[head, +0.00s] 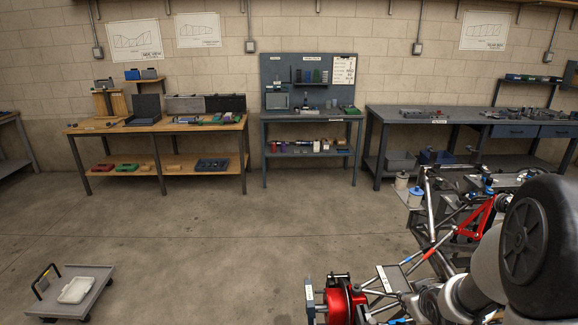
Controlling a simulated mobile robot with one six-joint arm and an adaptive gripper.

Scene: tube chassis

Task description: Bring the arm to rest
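Pale grey and dark rounded links at the lower right appear to be my arm, close to the camera in the head view. The chassis has silver tubes, red suspension arms (482,216) and a red round hub part (340,301) at the bottom of the picture. A large black round form (538,232) hides part of the chassis.
A low grey cart (94,283) with a black-and-yellow handle and a white tray (77,290) stands at the lower left. A wooden bench (110,126), a tool bench (312,117) and a grey workbench (420,117) line the back wall. The middle floor (220,240) is clear.

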